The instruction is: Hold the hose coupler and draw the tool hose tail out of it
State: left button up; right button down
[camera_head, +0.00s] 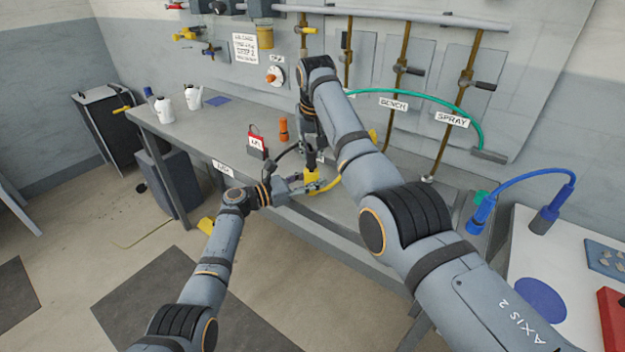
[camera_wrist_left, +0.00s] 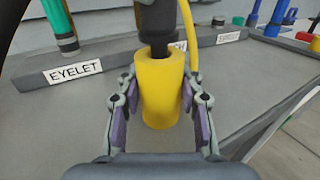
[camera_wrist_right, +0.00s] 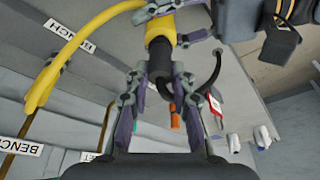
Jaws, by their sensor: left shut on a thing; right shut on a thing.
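The yellow hose coupler (camera_wrist_left: 161,95) stands upright between the fingers of my left gripper (camera_wrist_left: 160,108), which is shut on it. In the head view my left gripper (camera_head: 305,183) is low at the bench's front edge. The black tool hose tail (camera_wrist_left: 158,20) rises from the coupler's top, and its narrower lower end meets the coupler mouth. My right gripper (camera_wrist_right: 158,82) is shut on the black tail (camera_wrist_right: 159,60), just above the coupler (camera_wrist_right: 160,28). How deep the tail sits is hidden. My right arm partly covers the bench in the head view.
A yellow hose (camera_wrist_right: 75,45) runs from the coupler. A black cord (camera_wrist_right: 215,65) loops beside the tail. A red tag (camera_head: 257,142) and an orange cylinder (camera_head: 284,130) stand on the grey bench (camera_head: 220,130). A green hose (camera_head: 420,103) arches behind my right arm.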

aim_at(311, 151)
jog(key=shift+r, duration=2.75)
pick_arm(q)
jog(key=o, duration=1.3)
jog(key=v, duration=1.2)
jog(key=shift+a, duration=0.1)
